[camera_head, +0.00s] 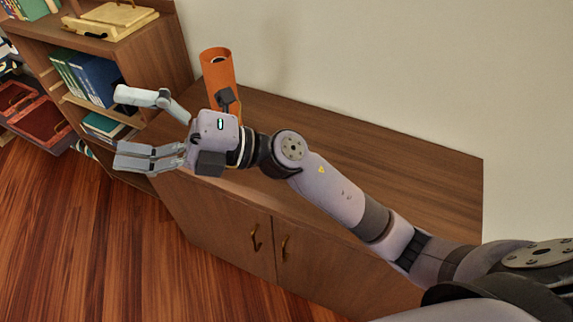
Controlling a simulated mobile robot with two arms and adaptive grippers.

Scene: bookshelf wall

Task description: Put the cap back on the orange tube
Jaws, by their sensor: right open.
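The orange tube (218,72) stands upright near the left end of the wooden cabinet top (400,160). Its upper end is open with no cap on it, and its lower part is largely hidden behind my right gripper. My right gripper (118,126) is open and empty, its fingers pointing left and spread apart, in front of the tube and over the cabinet's left end. I cannot tell whether its housing touches the tube. I see no separate cap in this view. My left gripper is not in view.
A bookshelf (150,60) with blue and green books (90,78) and a yellow box (110,20) stands at the left. Red cases (38,122) sit at the far left. The wall rises behind the cabinet. The cabinet top right of the tube looks clear.

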